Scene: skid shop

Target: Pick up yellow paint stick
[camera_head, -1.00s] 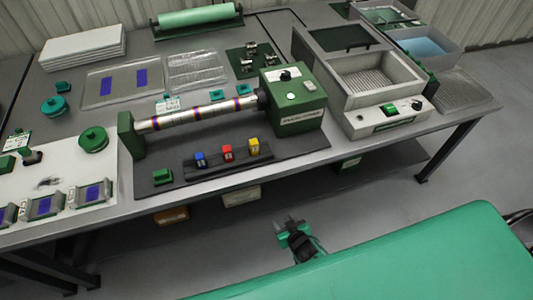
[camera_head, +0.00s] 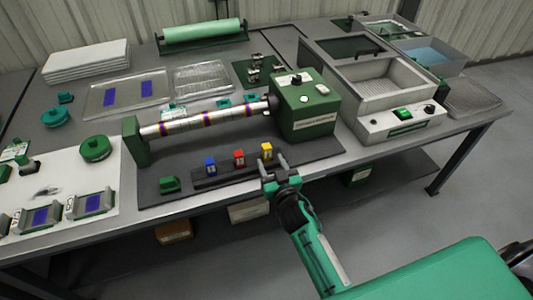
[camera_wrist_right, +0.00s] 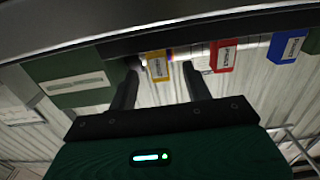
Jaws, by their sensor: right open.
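The yellow paint stick (camera_head: 267,151) stands upright at the right end of a dark rack (camera_head: 222,169), beside the red stick (camera_head: 239,157) and the blue stick (camera_head: 210,165). My right gripper (camera_head: 273,165) is open at the bench's front edge, just in front of the yellow stick. In the right wrist view, the yellow stick (camera_wrist_right: 157,66) appears between the tips of the two spread fingers, nearer the left one. I cannot tell whether the fingers reach past it. Nothing is held. My left gripper is not in view.
Behind the rack lies a metal roller (camera_head: 205,119) joined to a green machine box (camera_head: 306,108). A small green block (camera_head: 170,184) sits left of the rack. A grey tray unit (camera_head: 385,92) stands to the right.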

